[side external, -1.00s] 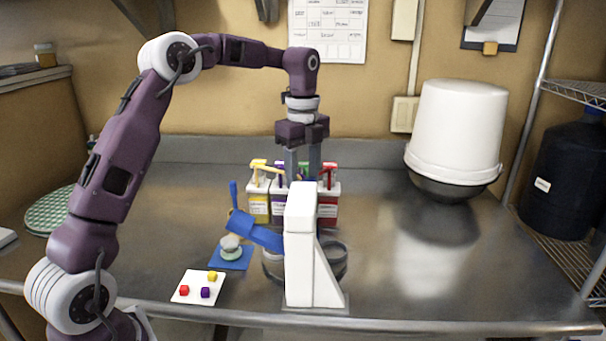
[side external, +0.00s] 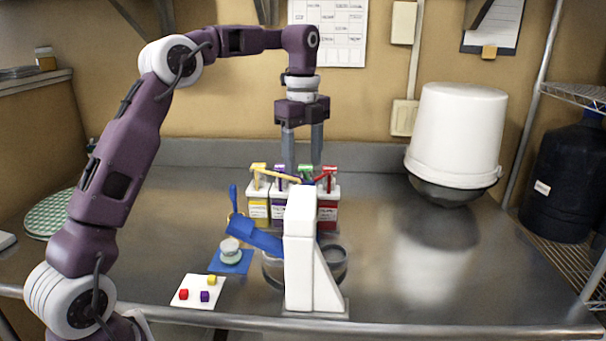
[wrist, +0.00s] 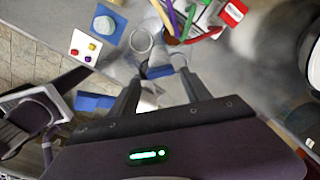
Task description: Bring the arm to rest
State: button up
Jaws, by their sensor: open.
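My gripper (side external: 302,160) is open and empty, pointing down above the row of small dispensers at the middle of the counter. Its two fingers are apart and touch nothing in the side view. In the wrist view my gripper (wrist: 161,72) also shows, with nothing seen held between the fingertips. My arm is raised and bent over from the left.
Below stand several coloured dispensers (side external: 327,208) and a white stand (side external: 300,255) with a blue arm. A white card (side external: 198,290) with small cubes and a blue mat (side external: 231,261) lie left. A white bucket (side external: 459,130) stands right.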

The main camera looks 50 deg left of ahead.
notch_tip(320, 180, up, 2)
jog(key=shift+r, duration=0.2)
jog(key=shift+s+d+r, duration=0.2)
jog(key=shift+r, duration=0.05)
jog(key=s+d+r+n+t+y, duration=0.1)
jog(key=s+d+r+n+t, duration=0.1)
jog(key=s+d+n, duration=0.45)
jog(key=s+d+r+n+t, duration=0.1)
jog(key=s+d+r+n, duration=0.2)
jog(key=s, duration=0.7)
jog(key=s+d+f+n+t, duration=0.1)
jog(key=s+f+n, duration=0.3)
jog(key=s, duration=0.3)
jog(key=s+d+f+n+t+h, duration=0.1)
jog(key=s+f+n, duration=0.3)
jog(key=s, duration=0.3)
jog(key=shift+d+f+t, duration=0.15)
jog(key=shift+d+t, duration=0.1)
jog(key=shift+t, duration=0.05)
